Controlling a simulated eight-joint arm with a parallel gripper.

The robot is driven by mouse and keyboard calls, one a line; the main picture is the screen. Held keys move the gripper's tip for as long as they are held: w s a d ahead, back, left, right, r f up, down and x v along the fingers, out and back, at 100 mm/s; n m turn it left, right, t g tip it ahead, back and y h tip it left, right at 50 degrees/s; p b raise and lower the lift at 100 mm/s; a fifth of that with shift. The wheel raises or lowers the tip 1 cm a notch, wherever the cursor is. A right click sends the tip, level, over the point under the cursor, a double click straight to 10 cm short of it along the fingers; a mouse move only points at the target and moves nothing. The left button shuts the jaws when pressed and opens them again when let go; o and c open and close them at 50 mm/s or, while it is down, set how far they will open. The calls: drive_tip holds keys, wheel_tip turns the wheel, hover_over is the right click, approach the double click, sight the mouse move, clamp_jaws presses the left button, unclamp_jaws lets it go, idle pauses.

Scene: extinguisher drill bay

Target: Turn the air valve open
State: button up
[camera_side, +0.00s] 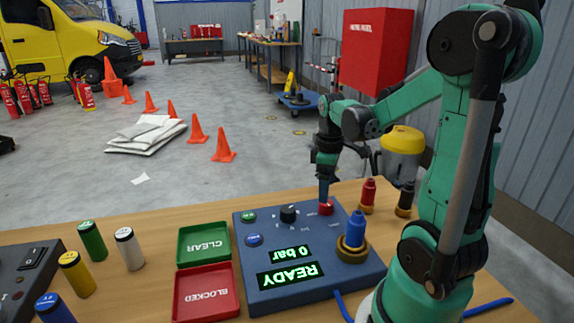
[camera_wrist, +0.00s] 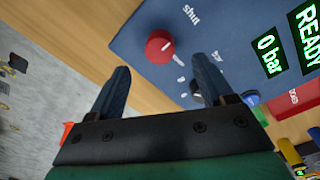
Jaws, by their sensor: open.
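The air valve looks to be the red round knob (camera_wrist: 159,46) at the edge of the blue control panel (camera_wrist: 122,45), with the word "shut" beside it in the wrist view. In the side view the red knob (camera_side: 326,208) is at the panel's far edge. My gripper (camera_side: 323,196) points down just above it. In the wrist view my gripper (camera_wrist: 160,82) has its two dark fingers apart with nothing between them, and the knob is beyond the tips. The panel's screens read "READY" and "0 bar".
A black knob (camera_side: 288,213) and a blue fitting in a brass ring (camera_side: 355,230) stand on the panel. Red (camera_side: 368,190) and black fittings (camera_side: 405,197) stand close behind. A green tray (camera_side: 204,244) and red tray (camera_side: 206,292) lie to the left.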

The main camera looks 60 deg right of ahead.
sight(326, 207)
drive_tip(key=shift+f, duration=2.05)
clamp_jaws()
